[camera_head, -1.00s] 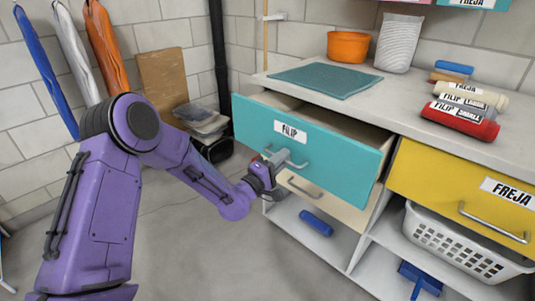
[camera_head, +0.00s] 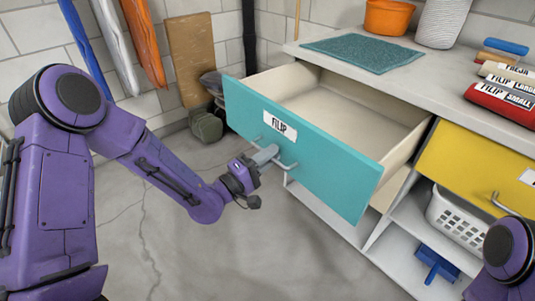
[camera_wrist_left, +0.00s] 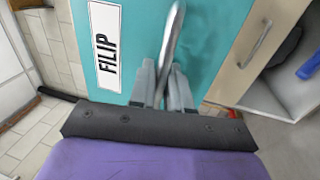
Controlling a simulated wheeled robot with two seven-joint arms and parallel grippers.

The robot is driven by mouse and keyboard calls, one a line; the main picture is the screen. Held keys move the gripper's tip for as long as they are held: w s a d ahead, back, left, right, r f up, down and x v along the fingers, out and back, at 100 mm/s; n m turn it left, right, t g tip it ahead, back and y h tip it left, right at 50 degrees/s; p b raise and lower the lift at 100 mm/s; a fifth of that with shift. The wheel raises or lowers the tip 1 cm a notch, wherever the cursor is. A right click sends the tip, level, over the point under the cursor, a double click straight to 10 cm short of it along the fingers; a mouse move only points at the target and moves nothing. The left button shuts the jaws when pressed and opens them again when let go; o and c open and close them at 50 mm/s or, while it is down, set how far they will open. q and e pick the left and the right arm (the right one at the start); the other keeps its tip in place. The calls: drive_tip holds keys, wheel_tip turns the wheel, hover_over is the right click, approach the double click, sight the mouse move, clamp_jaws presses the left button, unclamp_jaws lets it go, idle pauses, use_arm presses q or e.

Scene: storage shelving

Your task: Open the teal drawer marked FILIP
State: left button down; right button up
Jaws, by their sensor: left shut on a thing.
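The teal drawer (camera_head: 325,170) marked FILIP (camera_head: 280,125) is pulled well out of the white cabinet, and its beige inside shows empty. My left gripper (camera_head: 265,154) is shut on the bar handle (camera_head: 283,160) on the drawer front. In the left wrist view the grey fingers (camera_wrist_left: 164,90) close around the metal handle (camera_wrist_left: 172,40), beside the FILIP label (camera_wrist_left: 104,45). A purple part of my right arm (camera_head: 508,250) shows at the lower right edge; its gripper is out of view.
A yellow drawer (camera_head: 480,160) is shut to the right, above a white basket (camera_head: 458,217) and a blue dustpan (camera_head: 436,262). A teal mat (camera_head: 362,52) and rolled bags (camera_head: 505,100) lie on the counter. The floor before the cabinet is clear.

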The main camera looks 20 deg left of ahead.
use_arm(q)
drive_tip(key=c, duration=1.3)
unclamp_jaws()
drive_tip(key=v, duration=1)
drive_tip(key=shift+s+a+f, duration=0.1)
drive_tip(key=shift+s, duration=0.1)
